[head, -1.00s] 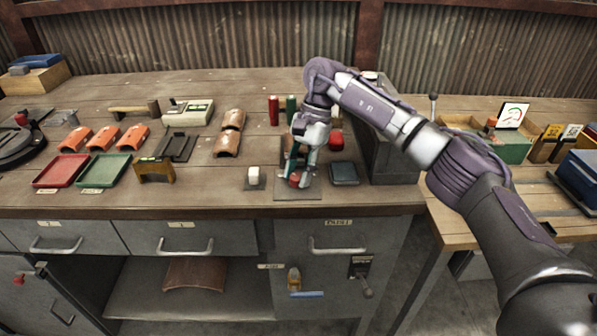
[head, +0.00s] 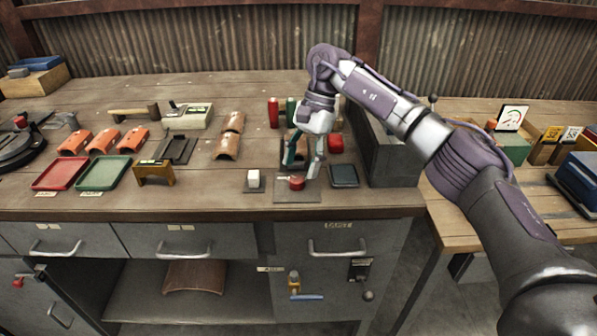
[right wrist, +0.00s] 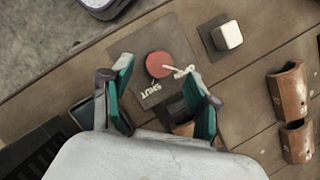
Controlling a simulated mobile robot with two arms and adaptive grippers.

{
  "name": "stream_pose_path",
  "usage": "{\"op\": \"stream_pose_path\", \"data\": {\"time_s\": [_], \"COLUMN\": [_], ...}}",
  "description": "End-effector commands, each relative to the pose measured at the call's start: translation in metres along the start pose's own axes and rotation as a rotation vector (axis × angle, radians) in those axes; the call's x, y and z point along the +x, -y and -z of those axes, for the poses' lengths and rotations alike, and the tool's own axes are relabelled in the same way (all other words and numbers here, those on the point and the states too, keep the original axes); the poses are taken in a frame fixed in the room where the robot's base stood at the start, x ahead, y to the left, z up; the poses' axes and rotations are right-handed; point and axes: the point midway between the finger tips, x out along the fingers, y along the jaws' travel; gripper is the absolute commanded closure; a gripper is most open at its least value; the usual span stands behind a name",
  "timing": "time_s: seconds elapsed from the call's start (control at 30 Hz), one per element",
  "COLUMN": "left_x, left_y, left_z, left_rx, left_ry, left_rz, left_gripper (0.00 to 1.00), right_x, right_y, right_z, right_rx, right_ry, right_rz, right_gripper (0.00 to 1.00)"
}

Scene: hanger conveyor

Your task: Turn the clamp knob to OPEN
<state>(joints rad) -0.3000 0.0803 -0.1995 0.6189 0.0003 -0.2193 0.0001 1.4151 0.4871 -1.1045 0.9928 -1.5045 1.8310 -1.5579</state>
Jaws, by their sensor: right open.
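The red round clamp knob (head: 297,183) sits on a dark square plate (head: 297,197) near the bench's front edge. In the right wrist view, the knob (right wrist: 158,65) has a pale pointer extending right and slightly down to lettering that seems to read OPEN. The word SHUT shows on the plate below the knob. My right gripper (head: 301,169) is open and empty above and just behind the knob. Its teal-lined fingers (right wrist: 158,85) stand apart, with the knob ahead between them, not gripped. My left gripper is out of view.
A white block on a dark base (head: 254,179) stands left of the knob plate. A dark square pad (head: 344,175) lies to its right. A red object (head: 336,142) and a tall dark grey box (head: 393,155) stand behind and right. Bare wood lies in front.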

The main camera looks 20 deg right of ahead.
Motion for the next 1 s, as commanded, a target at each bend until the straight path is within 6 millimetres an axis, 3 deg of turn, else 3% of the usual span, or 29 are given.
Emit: {"op": "stream_pose_path", "data": {"time_s": [0.2,0.4,0.6,1.0], "left_x": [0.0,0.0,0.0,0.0], "left_y": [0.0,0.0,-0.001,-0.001], "left_z": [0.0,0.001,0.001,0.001], "left_rx": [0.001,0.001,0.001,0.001], "left_ry": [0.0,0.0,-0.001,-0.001], "left_rz": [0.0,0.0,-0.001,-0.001], "left_gripper": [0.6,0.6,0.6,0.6], "right_x": [-0.05,-0.08,-0.09,-0.09], "right_y": [0.001,0.001,0.001,0.0], "right_z": [-0.001,0.0,-0.001,0.0], "right_rx": [0.001,0.001,-0.001,-0.001], "right_ry": [0.0,0.0,0.0,0.0], "right_rz": [0.004,0.002,0.001,0.001], "right_gripper": [0.4,0.4,0.4,0.4]}}
